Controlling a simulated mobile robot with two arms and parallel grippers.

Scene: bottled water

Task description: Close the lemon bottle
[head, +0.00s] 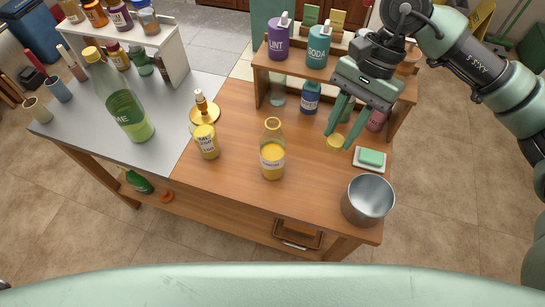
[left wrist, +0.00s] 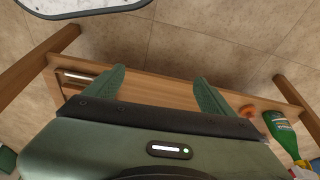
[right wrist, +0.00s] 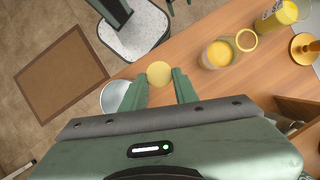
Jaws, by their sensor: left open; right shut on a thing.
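The open bottle (head: 272,160) with yellow liquid stands upright on the wooden table, with no cap on its neck; its label is too small to read surely. It also shows in the right wrist view (right wrist: 218,55). A round yellow cap (head: 335,142) is between the fingertips of my right gripper (head: 339,136). In the right wrist view the cap (right wrist: 158,74) sits at the fingertips, apart from the bottle. My right gripper is shut on it. My left gripper (left wrist: 160,82) is open and empty, in front of the table; it is not in the head view.
A metal pot (head: 368,200) and a soap dish (head: 370,158) are at the right edge. A wooden riser (head: 395,92) holds the LINT and SODA bottles. Bare tabletop lies between cap and open bottle.

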